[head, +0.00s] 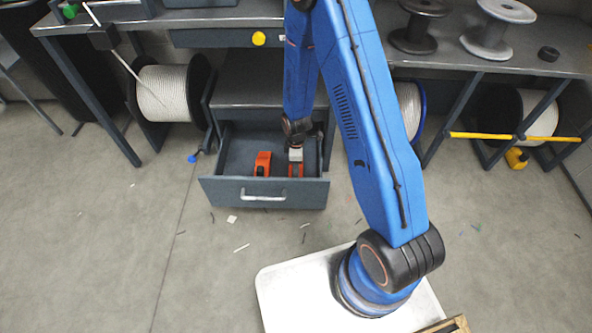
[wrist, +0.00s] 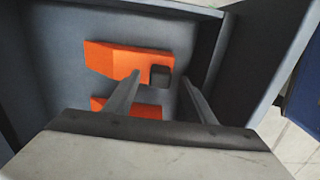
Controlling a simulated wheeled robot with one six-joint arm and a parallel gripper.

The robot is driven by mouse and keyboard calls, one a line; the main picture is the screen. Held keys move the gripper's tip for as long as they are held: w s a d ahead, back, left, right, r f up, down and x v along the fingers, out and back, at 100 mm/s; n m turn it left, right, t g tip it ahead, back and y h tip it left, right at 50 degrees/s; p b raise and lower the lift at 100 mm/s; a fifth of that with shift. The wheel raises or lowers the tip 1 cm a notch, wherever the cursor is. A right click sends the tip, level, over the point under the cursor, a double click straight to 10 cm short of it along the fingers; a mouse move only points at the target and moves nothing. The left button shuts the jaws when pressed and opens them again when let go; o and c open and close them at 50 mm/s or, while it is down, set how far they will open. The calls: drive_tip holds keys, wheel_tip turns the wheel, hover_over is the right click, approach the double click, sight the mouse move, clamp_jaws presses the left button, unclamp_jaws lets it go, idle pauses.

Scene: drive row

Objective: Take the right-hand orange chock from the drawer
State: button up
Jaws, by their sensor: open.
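Two orange chocks lie in the open grey drawer (head: 222,186). The left-hand chock (head: 263,160) is in plain sight in the head view. The right-hand chock (head: 295,171) is partly hidden under my gripper (head: 296,160). In the wrist view the right-hand chock (wrist: 112,58) appears to be the upper one, with a dark block (wrist: 160,76) at its right end. My gripper (wrist: 161,80) is open, its fingertips appearing on either side of that block; I cannot tell whether they touch it. The left-hand chock (wrist: 125,106) is mostly hidden behind my fingers and gripper body.
The drawer walls stand close around the chocks, and the drawer front (head: 235,192) has a pale handle (head: 262,196). A cable reel (head: 165,92) stands to the left. The floor before the drawer is open, with small scraps.

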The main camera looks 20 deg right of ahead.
drive_tip(key=shift+a+f, duration=0.1)
drive_tip(key=shift+f, duration=1.75)
clamp_jaws()
